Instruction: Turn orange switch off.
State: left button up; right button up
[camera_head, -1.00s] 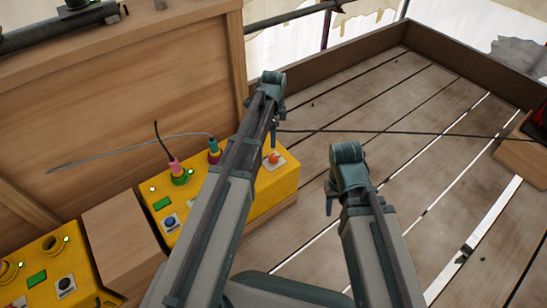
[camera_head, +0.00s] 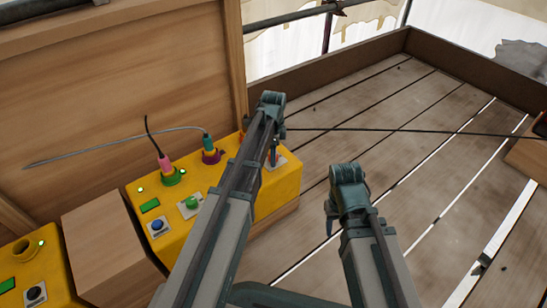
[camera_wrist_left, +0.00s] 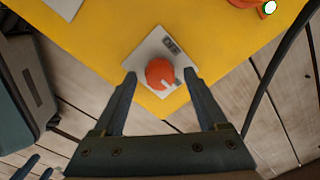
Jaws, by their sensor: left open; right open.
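The orange switch (camera_wrist_left: 158,73) is a round knob on a pale square plate (camera_wrist_left: 150,50), at the corner of a yellow box (camera_wrist_left: 100,30). A pale mark shows on the knob's lower right edge in the left wrist view. My left gripper (camera_wrist_left: 160,76) is open, with one fingertip on each side of the knob in that view; I cannot tell whether they touch it. In the head view my left gripper (camera_head: 274,158) mostly hides the switch at the right end of the yellow box (camera_head: 285,188). My right gripper (camera_head: 329,225) is open and empty over the plank floor.
The yellow box also carries a green button (camera_head: 192,202), a blue button (camera_head: 157,225) and pink and teal plugs with cables. A wooden block (camera_head: 105,240) separates it from another yellow box (camera_head: 50,262). A wooden wall stands behind. The plank floor right is mostly clear.

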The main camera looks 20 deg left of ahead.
pick_arm(q)
grip_shut()
dwell(0.4)
jog(key=n, duration=0.4)
jog(key=shift+n, duration=0.3)
jog(key=n, duration=0.4)
jog(key=shift+n, duration=0.3)
jog(key=n, duration=0.4)
jog(key=shift+w+n+g, duration=0.1)
jog(key=shift+n+g, duration=0.2)
jog(key=shift+n, duration=2.1)
